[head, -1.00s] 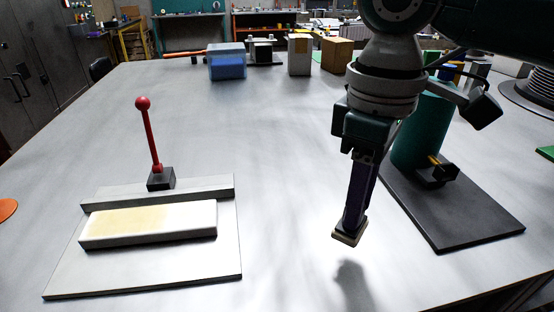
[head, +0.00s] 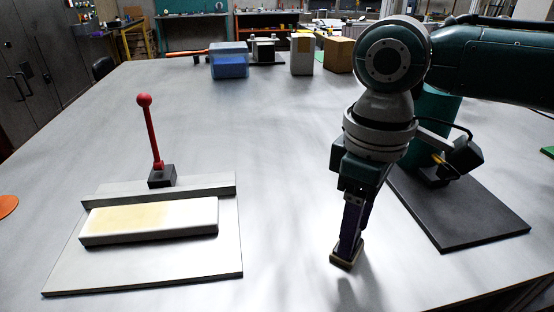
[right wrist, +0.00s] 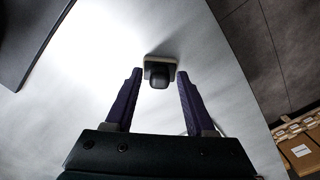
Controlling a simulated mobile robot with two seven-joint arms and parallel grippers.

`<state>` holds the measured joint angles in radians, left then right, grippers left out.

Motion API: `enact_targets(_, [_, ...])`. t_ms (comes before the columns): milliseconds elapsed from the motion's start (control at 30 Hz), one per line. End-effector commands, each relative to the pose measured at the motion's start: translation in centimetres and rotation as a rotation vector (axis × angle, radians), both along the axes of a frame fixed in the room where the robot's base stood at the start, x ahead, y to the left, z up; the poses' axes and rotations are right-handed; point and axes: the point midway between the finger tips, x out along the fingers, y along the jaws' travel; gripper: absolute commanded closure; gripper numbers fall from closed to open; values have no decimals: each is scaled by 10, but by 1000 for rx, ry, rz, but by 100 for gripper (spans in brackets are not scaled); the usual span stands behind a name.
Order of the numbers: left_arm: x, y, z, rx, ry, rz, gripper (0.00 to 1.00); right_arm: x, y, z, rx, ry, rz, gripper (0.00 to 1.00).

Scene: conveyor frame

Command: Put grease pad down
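The grease pad (head: 346,260) is a small block with a dark top and a tan lower edge, at the front right of the table. In the right wrist view the pad (right wrist: 160,69) shows with its dark knob between my fingertips. My right gripper (head: 347,248) points down over it. Its two purple fingers (right wrist: 160,76) are apart, with a gap on each side of the knob. The pad appears to rest on the table, though its underside is hidden. My left gripper is in neither view.
A pale block (head: 150,217) lies on a metal plate (head: 190,265) at left, with a red ball-topped lever (head: 151,134) behind it. A black base plate (head: 465,220) with a teal cylinder stands right of my gripper. Boxes stand at the back. The table middle is clear.

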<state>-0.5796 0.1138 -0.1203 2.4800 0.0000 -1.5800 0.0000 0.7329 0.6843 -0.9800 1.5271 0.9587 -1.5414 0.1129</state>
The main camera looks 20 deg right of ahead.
Motion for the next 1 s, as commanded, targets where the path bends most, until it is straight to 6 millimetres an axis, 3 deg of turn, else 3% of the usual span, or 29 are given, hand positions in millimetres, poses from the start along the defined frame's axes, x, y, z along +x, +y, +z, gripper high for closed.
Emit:
enact_targets(367, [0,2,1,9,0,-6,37,1,0,6,0,-1,-1,39])
enact_targets(800, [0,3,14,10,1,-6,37,2,1,96,0,-4,0,39])
enact_targets(1000, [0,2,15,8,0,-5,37,2,1,119,1,-2,0,39])
